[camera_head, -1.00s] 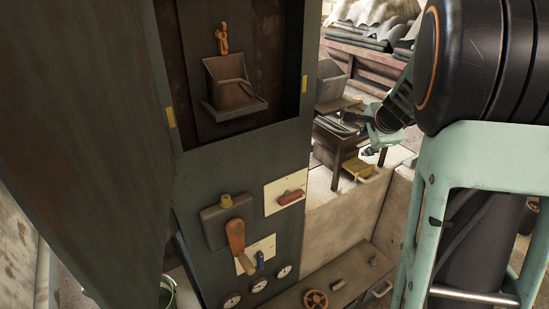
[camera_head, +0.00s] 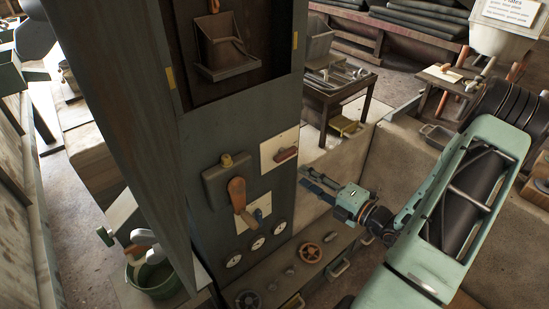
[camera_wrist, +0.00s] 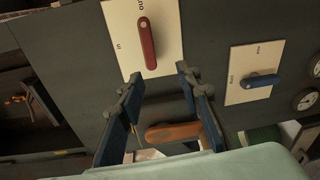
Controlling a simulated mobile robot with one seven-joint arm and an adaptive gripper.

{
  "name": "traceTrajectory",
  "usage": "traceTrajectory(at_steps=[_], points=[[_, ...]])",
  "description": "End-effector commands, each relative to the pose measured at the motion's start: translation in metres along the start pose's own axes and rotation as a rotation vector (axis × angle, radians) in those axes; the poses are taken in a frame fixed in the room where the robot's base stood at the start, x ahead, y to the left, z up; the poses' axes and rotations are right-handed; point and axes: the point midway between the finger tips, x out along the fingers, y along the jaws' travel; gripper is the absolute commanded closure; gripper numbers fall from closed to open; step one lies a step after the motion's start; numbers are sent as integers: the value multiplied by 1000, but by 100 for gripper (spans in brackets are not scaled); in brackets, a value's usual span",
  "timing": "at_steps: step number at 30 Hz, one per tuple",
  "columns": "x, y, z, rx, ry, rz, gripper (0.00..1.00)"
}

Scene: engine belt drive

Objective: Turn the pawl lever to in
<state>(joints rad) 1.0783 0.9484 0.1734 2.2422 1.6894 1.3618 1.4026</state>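A red lever (camera_head: 287,155) sits on a white plate (camera_head: 268,150) on the dark panel. In the wrist view, the lever (camera_wrist: 147,45) lies lengthwise toward the "OUT" lettering, with "IN" to its left on the plate (camera_wrist: 116,30). My gripper (camera_head: 306,184) is to the right of the panel front, apart from the lever. In the wrist view, my gripper (camera_wrist: 158,82) is open and empty, its fingertips just below the red lever. A blue lever (camera_wrist: 260,81) on a second labelled plate (camera_wrist: 237,62) is to the right.
A large orange handle (camera_head: 237,194) juts from the panel left of my gripper; it shows between and beyond the fingers in the wrist view (camera_wrist: 172,132). Round gauges (camera_head: 257,243) and a handwheel (camera_head: 310,253) are lower down. A low concrete wall (camera_head: 340,160) stands behind my gripper.

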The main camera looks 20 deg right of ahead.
Motion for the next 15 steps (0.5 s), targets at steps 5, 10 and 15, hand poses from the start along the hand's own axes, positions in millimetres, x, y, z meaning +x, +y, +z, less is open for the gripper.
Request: traceTrajectory(at_steps=[5,10,15], points=[[-10,6,16,108,-97,64,68],[3,8,18,118,-102,72,68],[34,9,20,115,-99,71,68]])
